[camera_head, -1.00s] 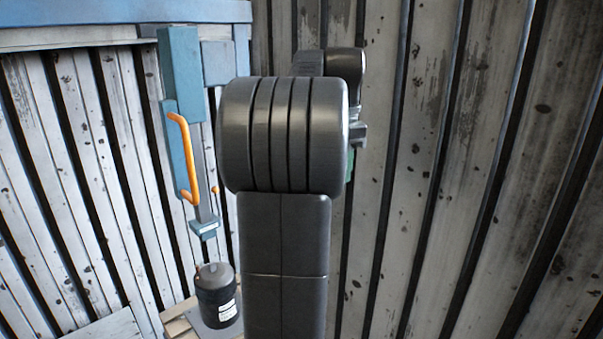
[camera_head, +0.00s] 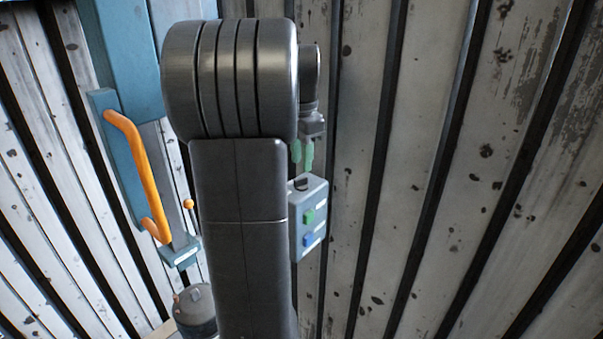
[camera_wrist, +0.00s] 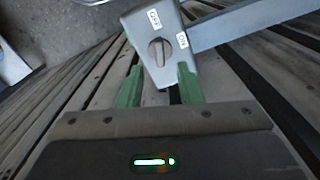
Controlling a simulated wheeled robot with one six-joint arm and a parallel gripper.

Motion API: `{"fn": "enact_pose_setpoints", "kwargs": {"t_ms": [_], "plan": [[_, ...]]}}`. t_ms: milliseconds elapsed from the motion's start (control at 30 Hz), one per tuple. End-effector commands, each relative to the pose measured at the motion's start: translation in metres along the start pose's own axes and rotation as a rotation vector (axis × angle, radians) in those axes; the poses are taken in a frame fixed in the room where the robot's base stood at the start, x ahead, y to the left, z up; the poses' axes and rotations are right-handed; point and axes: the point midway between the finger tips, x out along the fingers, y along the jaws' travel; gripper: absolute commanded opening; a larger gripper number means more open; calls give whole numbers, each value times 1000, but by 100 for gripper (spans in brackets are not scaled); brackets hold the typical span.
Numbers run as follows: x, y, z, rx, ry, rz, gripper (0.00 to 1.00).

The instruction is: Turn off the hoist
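A grey-blue control box (camera_head: 309,222) is right of my arm in the head view, with a green and a blue button on its front and a dark knob (camera_head: 301,184) on top. In the wrist view the box (camera_wrist: 145,24) shows its rotary knob (camera_wrist: 160,52) between OFF and ON labels. The knob's ridge runs roughly up the picture, towards OFF; its exact setting is unclear. My gripper (camera_head: 302,154) is just above the box in the head view. In the wrist view my gripper (camera_wrist: 159,86) has its green fingers apart, with nothing between them, short of the knob.
A blue column (camera_head: 128,60) with an orange handle (camera_head: 138,175) stands left of my arm. A dark canister (camera_head: 195,308) is below it. A weathered plank wall (camera_head: 430,180) fills the right side, with clear room in front of it.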

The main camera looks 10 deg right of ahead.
Motion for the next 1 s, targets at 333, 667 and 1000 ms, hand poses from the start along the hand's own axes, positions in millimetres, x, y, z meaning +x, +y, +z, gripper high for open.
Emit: {"fn": "enact_pose_setpoints", "kwargs": {"t_ms": [333, 667, 1000], "plan": [[45, 0, 0, 0, 0, 1, 33], [48, 0, 0, 0, 0, 0, 33], [48, 0, 0, -3, 0, 0, 0]]}}
